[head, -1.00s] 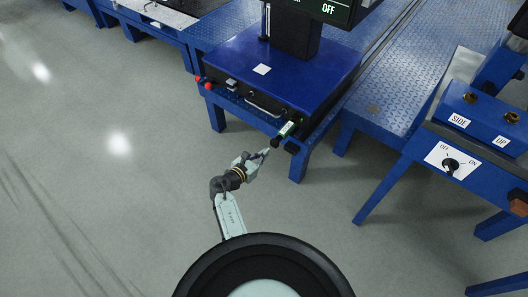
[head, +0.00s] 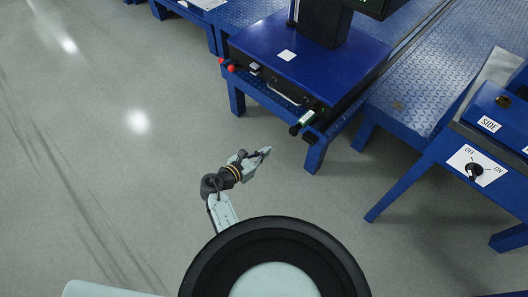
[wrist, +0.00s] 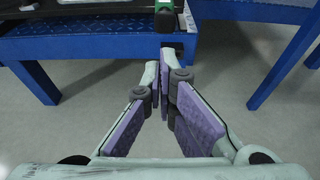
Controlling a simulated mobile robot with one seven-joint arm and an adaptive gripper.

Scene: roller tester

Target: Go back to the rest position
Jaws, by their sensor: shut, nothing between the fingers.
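My gripper (head: 262,154) is in the air over the grey floor in the head view, in front of the blue tester station. In the wrist view my gripper (wrist: 166,85) shows its two purple-padded fingers closed together at the tips with nothing between them. A green and black handle-like part (head: 304,121) sticks out from the station's front corner, apart from the fingertips. It also shows at the top of the wrist view (wrist: 166,18), just beyond the fingertips.
The blue station (head: 310,65) has red knobs (head: 231,68) on its front left. A blue stand with an OFF/ON rotary switch (head: 474,170) is at the right. Blue legs (head: 316,155) reach the floor. The floor (head: 110,150) at the left is clear.

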